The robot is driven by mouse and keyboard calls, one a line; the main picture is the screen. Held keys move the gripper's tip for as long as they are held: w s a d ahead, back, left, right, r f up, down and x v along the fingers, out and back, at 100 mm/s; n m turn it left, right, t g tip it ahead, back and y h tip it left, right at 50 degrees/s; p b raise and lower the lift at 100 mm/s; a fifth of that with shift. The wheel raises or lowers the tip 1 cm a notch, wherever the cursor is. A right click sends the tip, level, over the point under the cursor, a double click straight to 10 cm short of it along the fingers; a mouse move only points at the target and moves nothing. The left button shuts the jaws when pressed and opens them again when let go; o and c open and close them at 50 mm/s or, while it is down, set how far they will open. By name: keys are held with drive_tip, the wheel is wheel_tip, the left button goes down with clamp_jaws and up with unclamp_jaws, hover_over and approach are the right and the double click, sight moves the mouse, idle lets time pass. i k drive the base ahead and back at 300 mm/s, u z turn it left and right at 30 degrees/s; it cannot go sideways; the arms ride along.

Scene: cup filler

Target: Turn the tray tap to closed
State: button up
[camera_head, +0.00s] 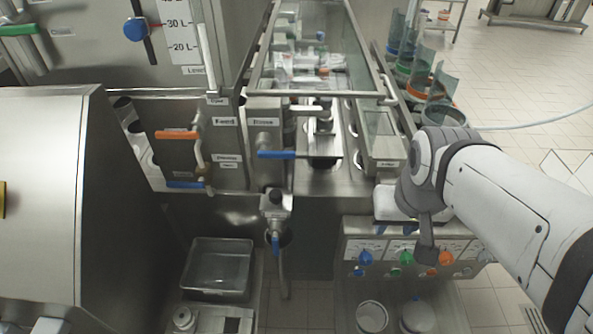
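I cannot read a label naming the tray tap. One tap has a blue lever (276,154) that lies level below a label on the steel front, at the centre. Below it, a small valve with a blue handle (275,243) points down above a hose. To the left, a pipe tap has an orange lever (177,135) lying level, and a lower blue lever (186,184) lies level too. My gripper (427,252) hangs down at the right, apart from all these taps. Its fingers are too small and dark to show whether they are open.
A panel with blue, green and orange knobs (405,257) stands close behind my gripper. A clear bin (218,266) sits at lower left. A rounded steel housing (40,190) fills the left side.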

sight(276, 247)
drive_tip(key=z, duration=0.15)
drive_tip(key=k, duration=1.1)
drive_tip(key=u, duration=0.7)
drive_tip(key=i, duration=1)
drive_tip(key=u, duration=0.7)
drive_tip(key=k, duration=0.35)
drive_tip(key=z, duration=0.6)
